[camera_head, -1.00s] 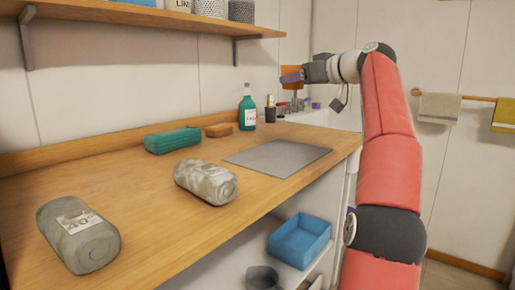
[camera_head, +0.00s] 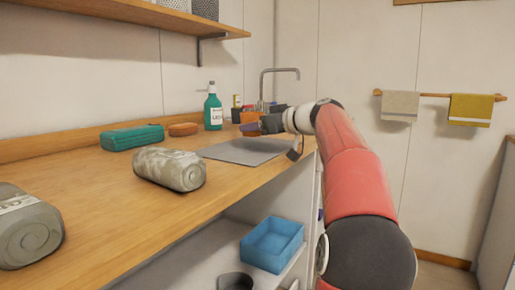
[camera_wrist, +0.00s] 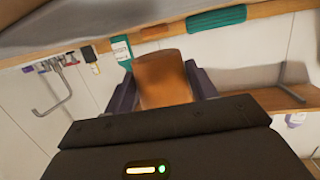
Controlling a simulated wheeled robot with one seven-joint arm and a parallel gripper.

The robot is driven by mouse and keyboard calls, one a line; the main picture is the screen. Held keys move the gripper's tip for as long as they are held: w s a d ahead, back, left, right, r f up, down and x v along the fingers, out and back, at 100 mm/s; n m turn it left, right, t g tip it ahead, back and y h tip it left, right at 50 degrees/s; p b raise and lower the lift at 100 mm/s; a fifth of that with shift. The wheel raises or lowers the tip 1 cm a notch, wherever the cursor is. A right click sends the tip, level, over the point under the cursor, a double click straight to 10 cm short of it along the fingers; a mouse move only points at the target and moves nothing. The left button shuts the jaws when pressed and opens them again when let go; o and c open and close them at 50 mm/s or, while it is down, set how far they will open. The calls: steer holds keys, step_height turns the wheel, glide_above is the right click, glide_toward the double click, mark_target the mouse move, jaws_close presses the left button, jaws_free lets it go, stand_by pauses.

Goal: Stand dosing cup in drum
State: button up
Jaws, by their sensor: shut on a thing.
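The orange dosing cup (camera_wrist: 163,78) is held between the purple fingers of my gripper (camera_wrist: 160,88) in the wrist view. My gripper is shut on it. In the head view the cup (camera_head: 249,117) shows as a small orange patch, partly hidden behind my gripper (camera_head: 259,125), near the far end of the counter beyond the grey mat. I cannot make out a drum in either view.
A tap (camera_head: 280,71) stands behind. A blue bin (camera_head: 272,244) sits on the lower shelf. Towels hang at right.

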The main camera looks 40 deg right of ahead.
mark_target(258, 151)
steer(key=shift+f+b, duration=0.5)
steer(key=shift+f, duration=1.5)
steer(key=shift+f, duration=0.2)
steer(key=o, duration=1)
steer(key=shift+r, duration=0.1)
steer(key=shift+s+r, duration=0.1)
steer(key=shift+r, duration=0.05)
steer(key=b+v, duration=0.1)
steer(key=v, duration=1)
steer(key=shift+s+d+r+b, duration=0.1)
steer(key=shift+s+r+b, duration=0.05)
steer(key=shift+s+b, duration=0.2)
